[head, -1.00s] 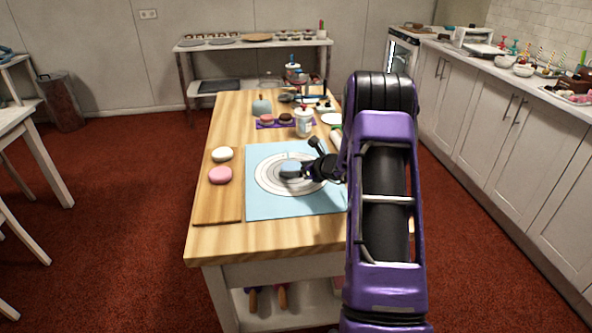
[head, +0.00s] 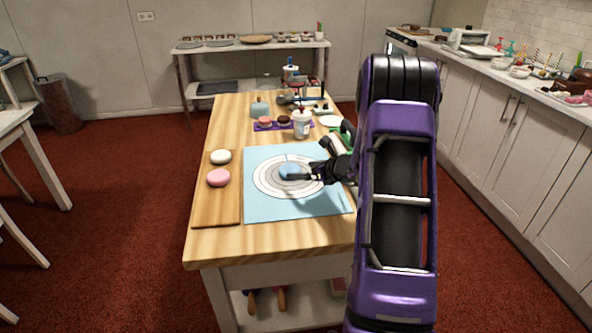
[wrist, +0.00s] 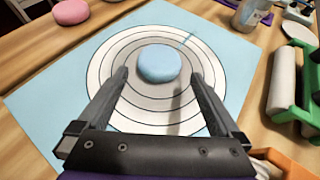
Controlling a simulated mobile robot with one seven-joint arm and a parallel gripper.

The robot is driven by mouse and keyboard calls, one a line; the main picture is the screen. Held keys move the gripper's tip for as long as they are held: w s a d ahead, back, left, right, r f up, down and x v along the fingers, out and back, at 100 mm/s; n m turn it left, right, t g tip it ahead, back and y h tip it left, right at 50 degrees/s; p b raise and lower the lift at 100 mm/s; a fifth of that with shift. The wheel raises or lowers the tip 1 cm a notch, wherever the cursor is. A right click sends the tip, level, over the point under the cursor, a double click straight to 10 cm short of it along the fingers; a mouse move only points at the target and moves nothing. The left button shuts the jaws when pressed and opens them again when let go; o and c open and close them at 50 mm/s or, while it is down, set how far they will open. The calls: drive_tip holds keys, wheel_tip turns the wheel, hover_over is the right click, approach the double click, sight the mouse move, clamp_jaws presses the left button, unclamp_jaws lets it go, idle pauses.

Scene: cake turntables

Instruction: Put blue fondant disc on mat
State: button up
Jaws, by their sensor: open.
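The blue fondant disc (head: 288,172) rests on the light blue mat (head: 270,208), inside the printed rings near their centre. It shows clearly in the wrist view (wrist: 159,63), lying flat. My gripper (wrist: 152,85) is open, its two fingers apart on the near side of the disc and not touching it. In the head view my gripper (head: 305,177) is just right of the disc, low over the mat.
A wooden board (head: 215,210) with a pink disc (head: 218,177) and a white disc (head: 221,156) lies left of the mat. A rolling pin (wrist: 285,82) lies to the right. The mat's front is clear.

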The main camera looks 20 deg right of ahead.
drive_tip(key=v, duration=0.6)
drive_tip(key=shift+s+r, duration=0.15)
drive_tip(key=shift+s, duration=0.15)
